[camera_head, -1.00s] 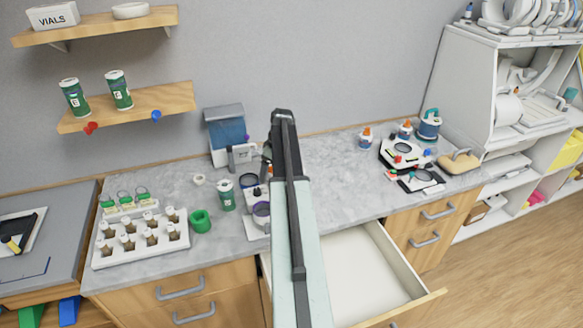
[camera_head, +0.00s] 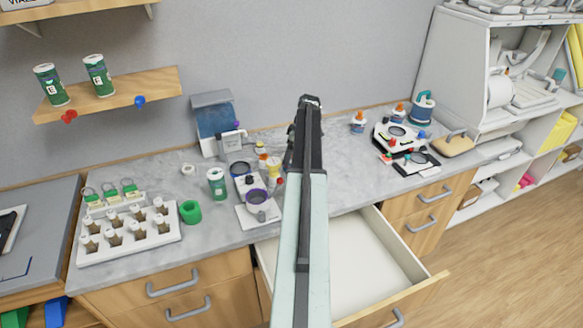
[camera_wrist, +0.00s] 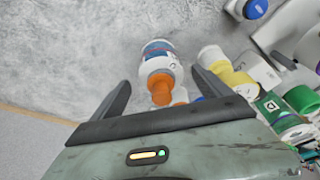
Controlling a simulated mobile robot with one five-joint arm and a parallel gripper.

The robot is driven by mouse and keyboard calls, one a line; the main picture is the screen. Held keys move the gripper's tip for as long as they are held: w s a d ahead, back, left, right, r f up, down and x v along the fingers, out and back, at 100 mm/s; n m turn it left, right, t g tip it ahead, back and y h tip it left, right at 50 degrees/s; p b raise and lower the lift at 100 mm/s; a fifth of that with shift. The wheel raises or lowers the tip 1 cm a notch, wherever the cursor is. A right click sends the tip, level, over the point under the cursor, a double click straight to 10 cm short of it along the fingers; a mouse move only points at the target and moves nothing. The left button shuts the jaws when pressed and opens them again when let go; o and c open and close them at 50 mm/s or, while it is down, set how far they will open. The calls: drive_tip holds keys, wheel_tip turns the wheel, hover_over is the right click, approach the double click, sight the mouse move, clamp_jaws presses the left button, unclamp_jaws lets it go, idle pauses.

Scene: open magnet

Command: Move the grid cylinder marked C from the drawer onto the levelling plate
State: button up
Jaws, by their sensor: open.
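My gripper (camera_wrist: 160,76) is open in the wrist view. A white bottle with an orange cap and blue band (camera_wrist: 158,55) lies in line with the gap between its fingers; I cannot tell its distance. In the head view my arm hides the gripper. The open drawer (camera_head: 350,265) shows a bare white floor; my arm covers part of it. A green-and-white cylinder (camera_head: 217,184) stands on the counter, its letter unreadable. Two similar cylinders, (camera_head: 50,85) and (camera_head: 98,75), stand on the wall shelf. No C is legible. I cannot tell which item is the levelling plate.
A white rack of vials (camera_head: 130,232) and a green ring (camera_head: 190,212) are on the counter's left. A white plate with a purple-ringed piece (camera_head: 257,200) stands near the front edge. A white instrument (camera_head: 398,138) is at right.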

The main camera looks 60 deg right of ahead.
drive_tip(key=b+x, duration=0.2)
drive_tip(key=x, duration=0.2)
drive_tip(key=shift+s, duration=0.15)
drive_tip(key=shift+r, duration=0.15)
clamp_jaws()
drive_tip(key=shift+r, duration=0.15)
